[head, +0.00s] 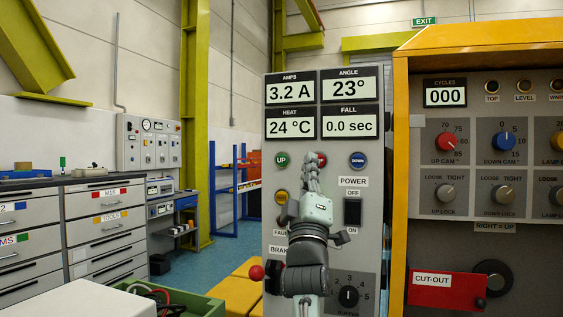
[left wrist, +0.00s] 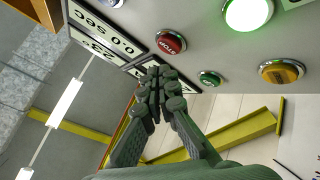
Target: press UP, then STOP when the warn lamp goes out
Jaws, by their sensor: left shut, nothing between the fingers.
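The green UP button (head: 281,159) is on the grey control panel (head: 275,235) below the displays. It also shows in the left wrist view (left wrist: 209,78). A red button (head: 321,158) beside it is partly hidden by my left gripper (head: 312,162). The left wrist view shows the red button (left wrist: 170,41) just beyond the shut fingertips (left wrist: 160,73); I cannot tell whether they touch the panel. The fingers hold nothing. The warn lamp (head: 556,86), its label cut off by the picture edge, looks unlit. My right gripper is out of view.
The blue DOWN button (head: 357,160) is right of the red one. A yellow button (head: 281,197) and a lit green lamp (left wrist: 247,12) are lower. Displays read 3.2 A, 23°, 24 °C and 0.0 sec. A yellow-framed cabinet (head: 400,190) stands right, its CYCLES display (head: 445,95) at 000.

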